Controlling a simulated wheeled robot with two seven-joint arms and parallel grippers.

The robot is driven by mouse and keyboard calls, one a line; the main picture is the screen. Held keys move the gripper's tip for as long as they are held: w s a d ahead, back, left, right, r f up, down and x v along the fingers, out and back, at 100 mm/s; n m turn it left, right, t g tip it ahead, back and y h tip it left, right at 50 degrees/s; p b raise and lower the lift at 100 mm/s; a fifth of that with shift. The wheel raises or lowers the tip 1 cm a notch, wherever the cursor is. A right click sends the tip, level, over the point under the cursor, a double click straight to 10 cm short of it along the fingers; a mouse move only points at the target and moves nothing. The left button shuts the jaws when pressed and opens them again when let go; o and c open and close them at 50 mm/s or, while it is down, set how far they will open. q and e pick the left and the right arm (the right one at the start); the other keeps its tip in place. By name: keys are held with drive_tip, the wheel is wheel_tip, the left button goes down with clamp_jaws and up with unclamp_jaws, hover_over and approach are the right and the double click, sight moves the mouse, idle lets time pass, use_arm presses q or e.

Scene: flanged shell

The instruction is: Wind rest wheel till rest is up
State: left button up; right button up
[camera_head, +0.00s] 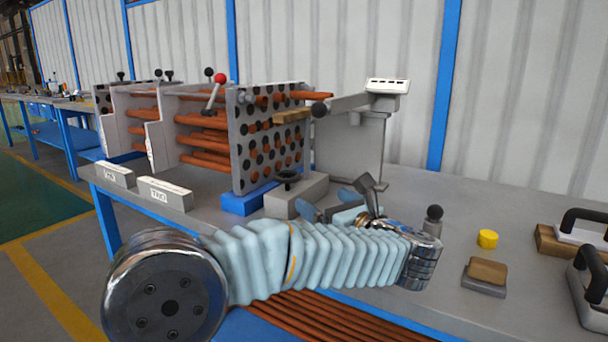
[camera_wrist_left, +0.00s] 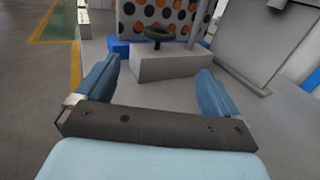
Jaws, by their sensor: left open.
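The wheel (camera_head: 288,175) is a small black handwheel on top of a grey block (camera_head: 297,196), in front of the drilled tube plate (camera_head: 240,150). The wheel also shows in the left wrist view (camera_wrist_left: 159,33), ahead of the jaws. My left gripper (camera_head: 338,204) is open and empty, in front of and to the right of the block, apart from the wheel. Its two blue fingers are spread wide in the left wrist view (camera_wrist_left: 155,75). A wooden pad (camera_head: 291,116) by the plate's upper right may be the rest; its support is hard to make out. My right gripper is not in view.
A copper tube (camera_head: 311,95) sticks out of the plate's upper part. A grey upright panel (camera_head: 350,150) stands behind my gripper. A yellow cylinder (camera_head: 487,239), a wood-topped block (camera_head: 486,272) and black-handled tools (camera_head: 590,280) lie to the right. Labelled blocks (camera_head: 164,194) stand left.

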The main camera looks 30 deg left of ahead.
sight(294, 181)
use_arm(q)
drive_tip(key=p+x, duration=0.2)
drive_tip(key=x, duration=1.1)
drive_tip(key=shift+w+a+p, duration=0.1)
drive_tip(key=shift+a+p, duration=0.25)
